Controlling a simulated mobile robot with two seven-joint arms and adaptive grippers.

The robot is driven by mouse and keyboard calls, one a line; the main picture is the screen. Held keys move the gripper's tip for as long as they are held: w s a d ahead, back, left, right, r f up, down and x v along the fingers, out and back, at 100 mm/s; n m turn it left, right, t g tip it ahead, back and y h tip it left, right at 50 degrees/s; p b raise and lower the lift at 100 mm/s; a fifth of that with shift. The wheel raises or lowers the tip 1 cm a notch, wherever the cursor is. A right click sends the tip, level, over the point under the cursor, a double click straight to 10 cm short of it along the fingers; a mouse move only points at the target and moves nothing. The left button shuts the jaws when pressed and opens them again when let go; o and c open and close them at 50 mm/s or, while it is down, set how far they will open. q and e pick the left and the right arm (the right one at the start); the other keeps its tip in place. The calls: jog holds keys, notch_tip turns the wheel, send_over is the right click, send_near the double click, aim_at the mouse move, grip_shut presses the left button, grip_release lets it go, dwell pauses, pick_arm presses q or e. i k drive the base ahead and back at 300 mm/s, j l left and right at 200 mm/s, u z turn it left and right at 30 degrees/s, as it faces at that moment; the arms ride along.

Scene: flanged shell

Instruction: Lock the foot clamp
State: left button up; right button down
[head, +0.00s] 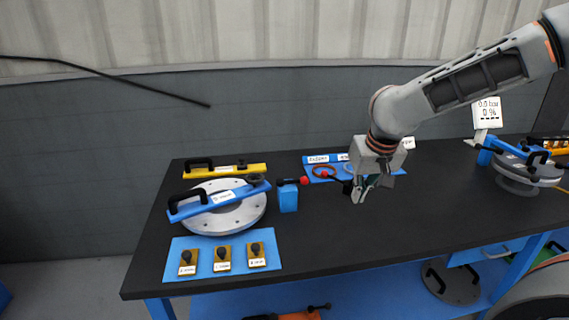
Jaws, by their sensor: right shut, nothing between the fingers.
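A blue clamp block (288,200) stands on the table just right of the round grey flanged plate (245,207). A black lever ending in a red knob (304,181) lies across its top, roughly level. A second red knob (323,174) on a black lever shows just left of my right gripper; its base is partly hidden. Which of these is the foot clamp, I cannot tell for certain. My right gripper (362,197) points down, shut and empty, above the table to the right of both knobs. My left gripper is not in view.
A blue bar with a black handle (218,201) lies across the plate, with a yellow bar (225,171) behind. A blue mat (180,260) holds three black-knobbed yellow blocks. A blue ring tray (318,160) lies behind my gripper. A display (488,112) reads 0 %. The front right tabletop is clear.

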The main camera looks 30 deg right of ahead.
aim_at(280, 183)
jog(key=i, duration=1.05)
